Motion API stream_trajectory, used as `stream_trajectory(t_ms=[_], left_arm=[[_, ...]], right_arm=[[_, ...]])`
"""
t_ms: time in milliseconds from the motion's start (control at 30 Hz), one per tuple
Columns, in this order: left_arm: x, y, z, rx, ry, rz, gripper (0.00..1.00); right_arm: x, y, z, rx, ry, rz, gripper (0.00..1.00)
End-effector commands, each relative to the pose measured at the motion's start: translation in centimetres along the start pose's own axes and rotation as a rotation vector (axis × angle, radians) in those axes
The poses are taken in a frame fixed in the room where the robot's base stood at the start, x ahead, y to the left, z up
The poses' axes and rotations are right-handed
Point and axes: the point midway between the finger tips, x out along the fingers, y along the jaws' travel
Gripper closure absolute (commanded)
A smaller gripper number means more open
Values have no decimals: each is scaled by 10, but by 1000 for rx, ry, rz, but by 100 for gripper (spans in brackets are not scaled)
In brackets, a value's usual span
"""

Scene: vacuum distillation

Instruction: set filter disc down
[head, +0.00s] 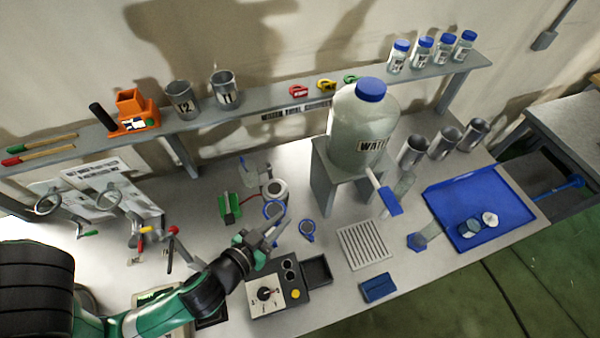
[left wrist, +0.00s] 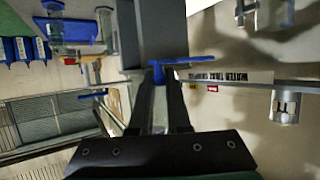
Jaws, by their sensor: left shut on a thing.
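My left gripper (head: 270,234) is over the middle of the bench, shut on a blue-rimmed disc (head: 274,209), which I take to be the filter disc. In the left wrist view the disc (left wrist: 185,61) shows nearly edge-on as a thin blue bar. Its blue tab sits between the fingertips of my left gripper (left wrist: 160,84). The disc appears held above the bench, but the height is hard to tell. A second blue-rimmed round piece (head: 307,228) lies on the bench just right of the gripper. My right gripper is not in view.
A control box with a knob (head: 266,293) stands in front of the gripper. A slatted rack (head: 363,246) and blue tray (head: 458,190) lie to the right. The water jug (head: 358,125) stands on a raised stand behind. A green holder (head: 229,206) is at left.

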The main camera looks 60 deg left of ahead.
Motion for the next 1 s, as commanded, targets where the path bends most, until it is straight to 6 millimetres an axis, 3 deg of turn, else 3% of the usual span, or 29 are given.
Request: stream_trajectory(t_ms=[267,467,700,933,967,1000], left_arm=[[1,-1,-2,-3,1,-5,100],[14,0,-13,-13,5,-26,100],[39,53,-14,61,0,155,100],[36,93,-10,149,2,367,100],[36,93,-12,155,3,382,100],[30,94,-24,160,0,390,100]], right_arm=[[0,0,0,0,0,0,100],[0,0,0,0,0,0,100],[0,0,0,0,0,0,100],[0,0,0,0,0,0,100],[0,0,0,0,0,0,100],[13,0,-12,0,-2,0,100]])
